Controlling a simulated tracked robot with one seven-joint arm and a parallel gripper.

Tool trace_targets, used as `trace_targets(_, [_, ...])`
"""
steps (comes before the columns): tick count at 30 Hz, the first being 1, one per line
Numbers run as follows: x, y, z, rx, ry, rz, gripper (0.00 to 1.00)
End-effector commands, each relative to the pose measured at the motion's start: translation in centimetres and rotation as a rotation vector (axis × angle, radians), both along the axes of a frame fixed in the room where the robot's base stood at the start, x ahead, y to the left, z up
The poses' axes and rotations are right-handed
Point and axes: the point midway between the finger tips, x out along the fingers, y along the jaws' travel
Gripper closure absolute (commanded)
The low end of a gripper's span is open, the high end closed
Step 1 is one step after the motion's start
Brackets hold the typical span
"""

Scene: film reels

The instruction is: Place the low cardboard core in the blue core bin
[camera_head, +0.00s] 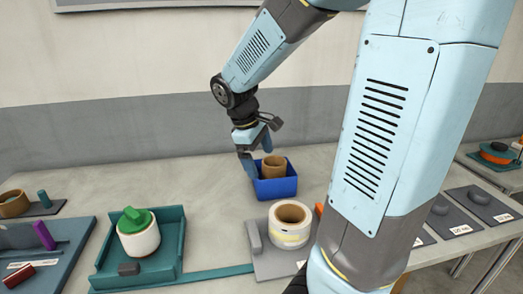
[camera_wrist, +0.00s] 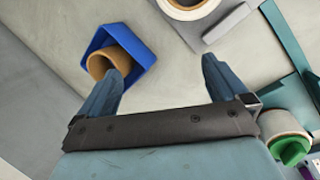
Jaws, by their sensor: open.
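A low tan cardboard core (camera_head: 274,167) stands inside the blue core bin (camera_head: 278,188), towards its back. In the wrist view the core (camera_wrist: 123,62) lies within the walls of the bin (camera_wrist: 146,60), and its open end shows. My gripper (camera_head: 259,158) is above the bin's left side in the head view, with its fingers apart. In the wrist view the fingers of my gripper (camera_wrist: 162,70) are spread with nothing between them. The left finger's tip overlaps the core in that picture; I cannot tell whether they touch.
A wide white-and-tan roll (camera_head: 290,225) stands on a grey plate in front of the bin. A teal tray (camera_head: 172,270) at left holds a white roll with a green top (camera_head: 138,233). Dark plates with small items lie at both sides. The table left of the bin is clear.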

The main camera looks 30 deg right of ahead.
Motion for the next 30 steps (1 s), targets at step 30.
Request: trace_targets(30, [-13.1, 6.1, 9.4, 0.444, -0.572, -0.567, 0.00])
